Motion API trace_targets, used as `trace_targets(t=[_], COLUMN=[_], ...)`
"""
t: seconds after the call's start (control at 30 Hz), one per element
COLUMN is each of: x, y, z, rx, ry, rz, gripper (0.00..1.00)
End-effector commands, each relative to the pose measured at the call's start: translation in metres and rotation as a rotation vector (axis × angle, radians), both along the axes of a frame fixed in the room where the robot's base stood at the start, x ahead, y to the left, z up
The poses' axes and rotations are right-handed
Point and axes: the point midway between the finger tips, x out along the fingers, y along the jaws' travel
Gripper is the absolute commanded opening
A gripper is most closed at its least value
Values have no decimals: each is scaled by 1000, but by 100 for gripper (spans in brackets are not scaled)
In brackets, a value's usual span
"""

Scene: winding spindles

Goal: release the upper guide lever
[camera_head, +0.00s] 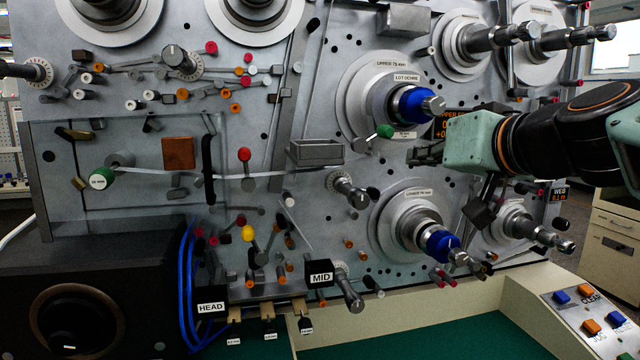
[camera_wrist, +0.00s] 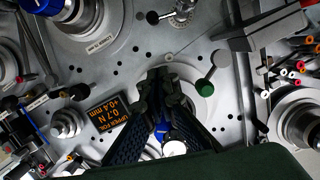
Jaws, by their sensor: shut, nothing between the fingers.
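A round green knob (camera_head: 385,131) sits on a short lever at the lower left of the upper spindle; I take it for the upper guide lever. In the wrist view the green knob (camera_wrist: 204,88) is right of my fingers, and its thin rod runs up to a pale pivot (camera_wrist: 221,58). My gripper (camera_head: 426,156) is shut and empty, right of the knob and apart from it in the head view. In the wrist view my gripper (camera_wrist: 165,76) covers much of the upper spindle's disc. The spindle's blue collar (camera_head: 411,105) is partly hidden in the wrist view.
The upper spindle's end (camera_head: 433,106) juts out close above my gripper. The lower spindle (camera_head: 440,245) juts out below. A grey open tray (camera_head: 316,152) is left of the knob. A small display (camera_wrist: 115,118) with orange text is beside my fingers.

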Motion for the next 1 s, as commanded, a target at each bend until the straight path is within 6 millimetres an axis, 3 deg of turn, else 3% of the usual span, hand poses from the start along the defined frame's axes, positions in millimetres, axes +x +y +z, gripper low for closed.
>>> trace_targets(t=[0.43,0.9,0.97,1.0], x=[10,89,97,95], y=[4,24,26,28], z=[-3,-23,-26,-37], rx=[1,0,0,2], ry=[4,5,5,5], rz=[3,2,2,3], gripper=[0,0,0,0])
